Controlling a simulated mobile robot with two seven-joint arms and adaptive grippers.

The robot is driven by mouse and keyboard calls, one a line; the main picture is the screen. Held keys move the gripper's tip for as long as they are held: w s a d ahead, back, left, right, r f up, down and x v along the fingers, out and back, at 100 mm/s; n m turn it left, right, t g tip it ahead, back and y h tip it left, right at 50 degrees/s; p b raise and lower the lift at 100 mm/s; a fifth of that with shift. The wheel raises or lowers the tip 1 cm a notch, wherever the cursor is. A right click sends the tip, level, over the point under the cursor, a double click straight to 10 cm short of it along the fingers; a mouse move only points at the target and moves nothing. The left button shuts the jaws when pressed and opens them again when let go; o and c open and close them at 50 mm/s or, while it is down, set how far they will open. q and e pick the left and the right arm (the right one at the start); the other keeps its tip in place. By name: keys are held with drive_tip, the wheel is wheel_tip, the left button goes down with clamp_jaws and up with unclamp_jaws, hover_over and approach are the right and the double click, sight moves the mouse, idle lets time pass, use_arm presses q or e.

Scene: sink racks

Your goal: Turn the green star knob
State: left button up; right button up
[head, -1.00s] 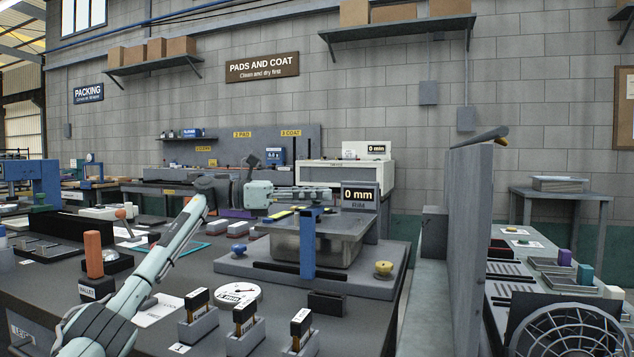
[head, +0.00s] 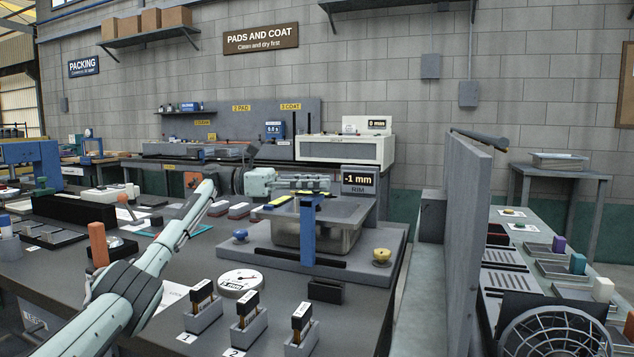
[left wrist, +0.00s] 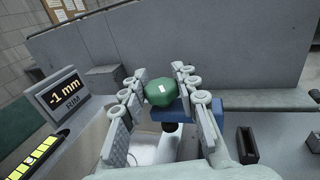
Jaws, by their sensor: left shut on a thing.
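The green star knob (left wrist: 162,92) sits between the two fingers of my left gripper (left wrist: 157,82) in the left wrist view. The gripper is shut on it; a small pale mark shows on its top. The knob is above a blue bar (left wrist: 182,110), whose upright part (head: 307,232) shows in the head view. In the head view my left gripper (head: 318,184) reaches in from the left over the metal sink (head: 290,232), and I cannot make out the knob there. A display (head: 359,180) beside it reads "-1 mm" and "RIM". My right gripper is not in view.
The sink stands on a grey base with a blue knob (head: 240,236) and a yellow knob (head: 382,256). A round dial (head: 241,282) and several labelled holders (head: 249,325) are in front. A grey partition (head: 468,240) rises to the right.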

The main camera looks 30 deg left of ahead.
use_arm(q)
drive_tip(key=o, duration=1.2)
drive_tip(key=v, duration=1.2)
idle(0.4)
